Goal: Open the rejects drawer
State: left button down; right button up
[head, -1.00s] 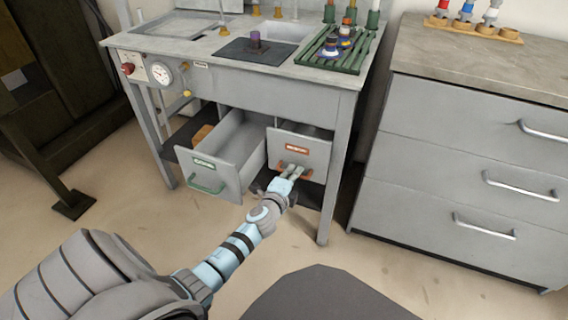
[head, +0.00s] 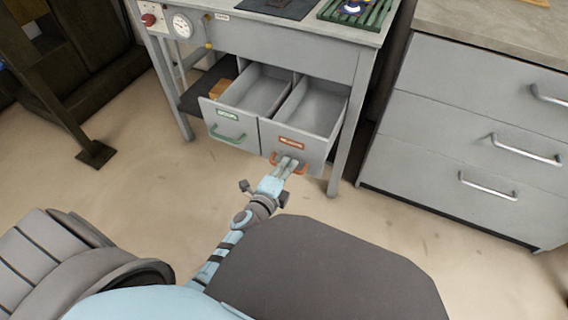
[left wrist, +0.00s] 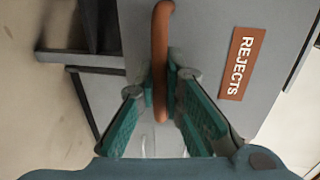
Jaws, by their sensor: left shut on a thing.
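The rejects drawer (head: 305,138) is the right one of two drawers under the bench, with a grey front and an orange label. It is pulled out, and its empty-looking inside shows. Its orange handle (left wrist: 160,60) runs between the fingers in the left wrist view, near the REJECTS label (left wrist: 242,62). My left gripper (head: 287,164) is shut on this handle at the drawer front. It also shows in the left wrist view (left wrist: 160,88), a finger on each side of the handle. My right gripper is not in view.
The left drawer (head: 232,125), with a green label and green handle, also stands open beside it. A bench leg (head: 350,135) is just right of the rejects drawer. A grey cabinet (head: 470,130) stands further right. The floor (head: 400,215) in front is clear.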

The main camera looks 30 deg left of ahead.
pick_arm(q)
jog(key=c, duration=1.7)
grip_release()
jog(key=shift+s, duration=0.1)
jog(key=v, duration=0.7)
jog(key=shift+s, duration=0.1)
